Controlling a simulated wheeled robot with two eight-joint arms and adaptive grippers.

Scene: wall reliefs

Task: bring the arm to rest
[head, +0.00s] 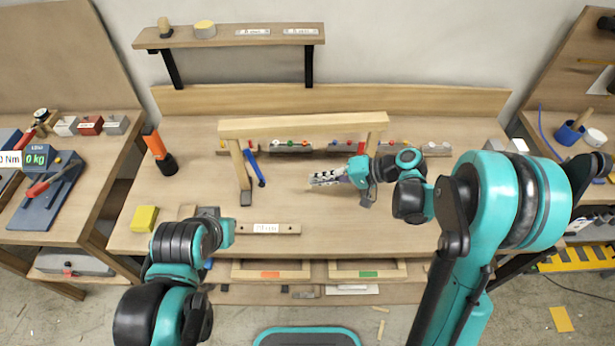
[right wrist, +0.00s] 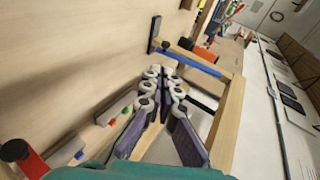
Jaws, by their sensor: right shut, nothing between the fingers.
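My right arm (head: 500,200) reaches in from the right over the workbench (head: 330,220).
Behind the frame stand small holders with coloured parts (head: 291,147). Trays (head: 270,270) sit under the front edge. The bench's right part is fairly clear.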

